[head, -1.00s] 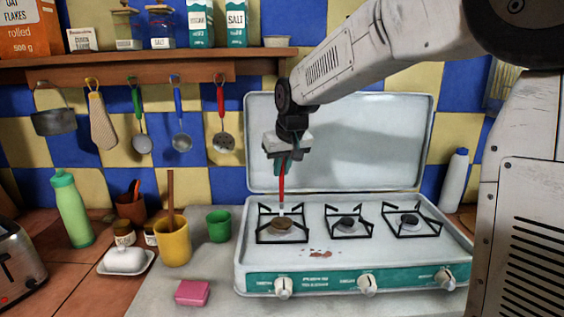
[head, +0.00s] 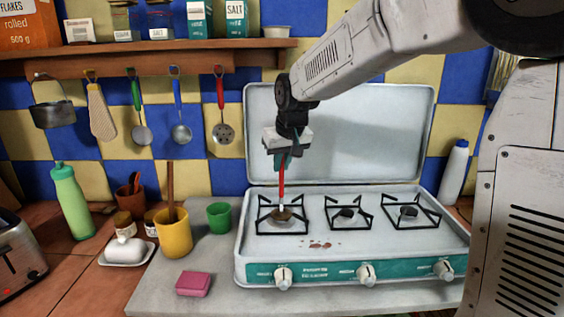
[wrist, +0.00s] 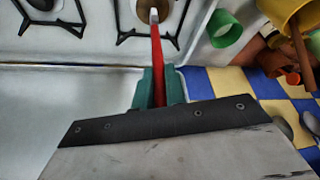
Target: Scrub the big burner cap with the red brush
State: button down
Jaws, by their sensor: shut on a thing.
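My gripper (head: 283,158) is shut on the red brush (head: 282,184), which hangs down almost upright above the left burner of the stove (head: 290,262). The brush's pale head is at the big burner cap (head: 283,216), a brownish disc inside the left black grate. It looks to be touching the cap, but the exact contact is too small to tell. In the wrist view, the red handle (wrist: 160,58) runs from between the green fingers (wrist: 159,88) to the cap (wrist: 146,10), partly covering it.
Two smaller burners (head: 347,213) sit to the right. Reddish-brown spots (head: 320,245) mark the stove top. The raised lid (head: 340,135) stands close behind my gripper. A green cup (head: 219,217), yellow mug (head: 174,238) and pink sponge (head: 193,284) are left of the stove.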

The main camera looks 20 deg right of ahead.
jog(key=shift+f, duration=0.35)
jog(key=shift+a, duration=0.15)
dwell(0.3)
jog(key=shift+w+a, duration=0.15)
jog(key=shift+a, duration=0.05)
jog(key=shift+s+d, duration=0.3)
jog(key=shift+d, duration=0.45)
jog(key=shift+a, duration=0.1)
jog(key=shift+w+a, duration=0.25)
jog(key=shift+a, duration=0.4)
